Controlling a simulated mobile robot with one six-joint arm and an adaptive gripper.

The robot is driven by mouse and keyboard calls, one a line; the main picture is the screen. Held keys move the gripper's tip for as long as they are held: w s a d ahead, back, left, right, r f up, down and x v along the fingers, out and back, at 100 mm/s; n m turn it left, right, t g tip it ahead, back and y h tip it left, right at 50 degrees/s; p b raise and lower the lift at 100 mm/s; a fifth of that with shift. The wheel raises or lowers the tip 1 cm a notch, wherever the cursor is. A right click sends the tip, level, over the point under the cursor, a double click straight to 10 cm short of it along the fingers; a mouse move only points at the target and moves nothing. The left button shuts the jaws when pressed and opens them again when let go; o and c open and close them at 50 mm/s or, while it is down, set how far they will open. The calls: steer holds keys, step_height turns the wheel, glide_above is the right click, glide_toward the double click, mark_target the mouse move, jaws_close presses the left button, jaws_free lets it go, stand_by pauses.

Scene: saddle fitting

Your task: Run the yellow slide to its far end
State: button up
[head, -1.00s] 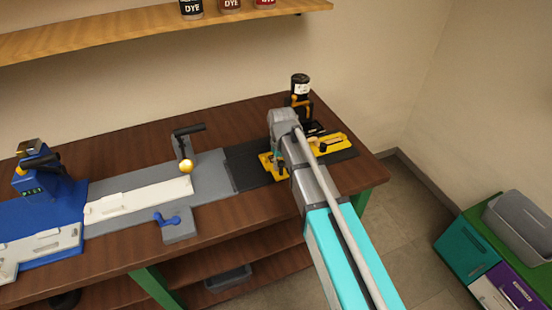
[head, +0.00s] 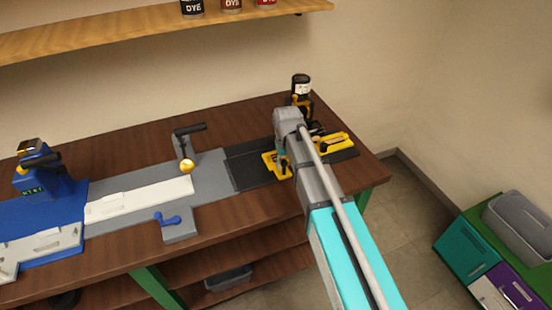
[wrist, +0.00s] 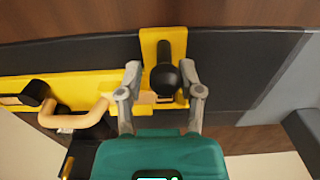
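The yellow slide (head: 271,166) sits on a dark track (head: 245,170) at the right of the bench. In the wrist view the slide (wrist: 150,42) is a yellow plate with an upright black knob (wrist: 165,78). My gripper (wrist: 163,75) has its grey fingers on either side of this knob. The finger at the right of the picture looks against the knob, and a small gap shows at the other finger. In the head view my arm hides the knob and most of the gripper.
A yellow fixture with a handle (wrist: 92,118) lies beside the slide at the left of the wrist view. A black-capped bottle (head: 300,84) stands behind the arm.

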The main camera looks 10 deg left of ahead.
steer(key=shift+o, duration=1.3)
steer(key=shift+w+d, duration=0.25)
steer(key=shift+d, duration=0.05)
steer(key=shift+s+a, duration=0.1)
steer(key=shift+r+p, duration=0.35)
steer(key=shift+r, duration=0.05)
steer(key=shift+r+p, duration=2.65)
steer(key=shift+s, duration=0.1)
steer(key=s+d+m, duration=0.3)
steer(key=s+d, duration=0.3)
steer(key=d, duration=0.6)
steer(key=s+d+m, duration=0.3)
steer(key=s+d, duration=0.4)
steer(key=d, duration=0.6)
steer(key=shift+s+d, duration=0.25)
